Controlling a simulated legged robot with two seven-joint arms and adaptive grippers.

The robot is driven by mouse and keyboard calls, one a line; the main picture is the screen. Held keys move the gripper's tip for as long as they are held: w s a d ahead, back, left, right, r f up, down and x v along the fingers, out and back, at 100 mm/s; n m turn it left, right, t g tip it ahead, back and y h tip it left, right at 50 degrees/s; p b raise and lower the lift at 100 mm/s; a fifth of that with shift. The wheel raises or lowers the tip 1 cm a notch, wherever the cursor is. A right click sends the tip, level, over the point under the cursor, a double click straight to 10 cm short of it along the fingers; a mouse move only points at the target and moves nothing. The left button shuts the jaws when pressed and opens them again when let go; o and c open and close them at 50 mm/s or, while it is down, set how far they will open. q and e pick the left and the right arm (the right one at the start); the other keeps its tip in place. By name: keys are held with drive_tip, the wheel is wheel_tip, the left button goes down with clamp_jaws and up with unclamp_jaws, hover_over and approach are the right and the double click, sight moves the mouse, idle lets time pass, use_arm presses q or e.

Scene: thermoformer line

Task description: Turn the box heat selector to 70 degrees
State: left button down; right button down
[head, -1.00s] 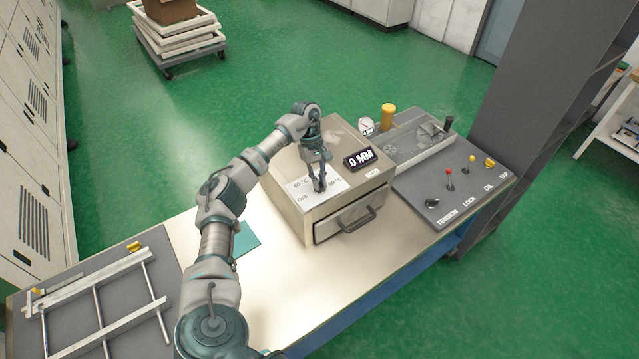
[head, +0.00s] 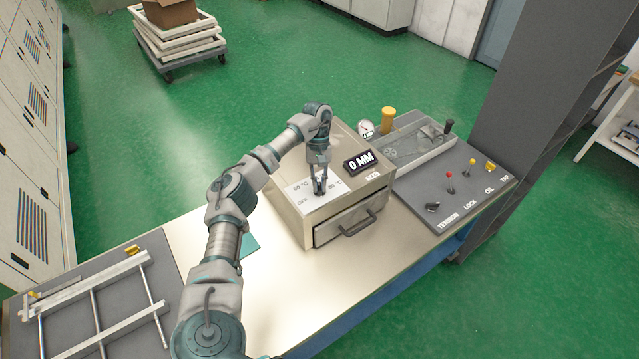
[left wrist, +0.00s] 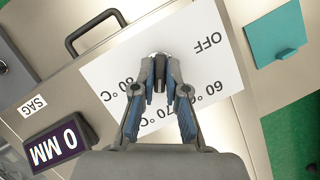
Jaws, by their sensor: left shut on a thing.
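The heat box (head: 296,213) stands on the bench with a white dial label (head: 304,204) on its top. The label reads OFF, 60, 70 and 80 °C, and shows larger in the left wrist view (left wrist: 215,65). My left gripper (head: 319,190) reaches down onto the label. In the left wrist view its fingers (left wrist: 160,74) are shut on the dark selector knob (left wrist: 160,76), with a bright round base just past the fingertips. The fingers hide most of the knob, so I cannot tell which mark it points to. My right gripper is in neither view.
The 0 MM display (head: 360,161) sits beside the label on the box top. A drawer with a dark handle (head: 356,222) is on the box front. A lever panel (head: 430,195) lies to the right, a teal pad (head: 249,244) and a frame rack (head: 100,303) to the left.

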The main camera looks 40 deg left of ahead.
use_arm(q)
drive_tip(key=shift+w+r, duration=0.1)
drive_tip(key=shift+r, duration=0.05)
drive_tip(key=c, duration=1.3)
unclamp_jaws()
drive_tip(key=shift+c, duration=0.2)
drive_tip(key=shift+o, duration=0.7)
drive_tip(key=shift+a, duration=0.15)
drive_tip(key=shift+r, duration=0.1)
drive_tip(key=v, duration=0.7)
drive_tip(key=shift+w+a, duration=0.1)
drive_tip(key=shift+w, duration=0.05)
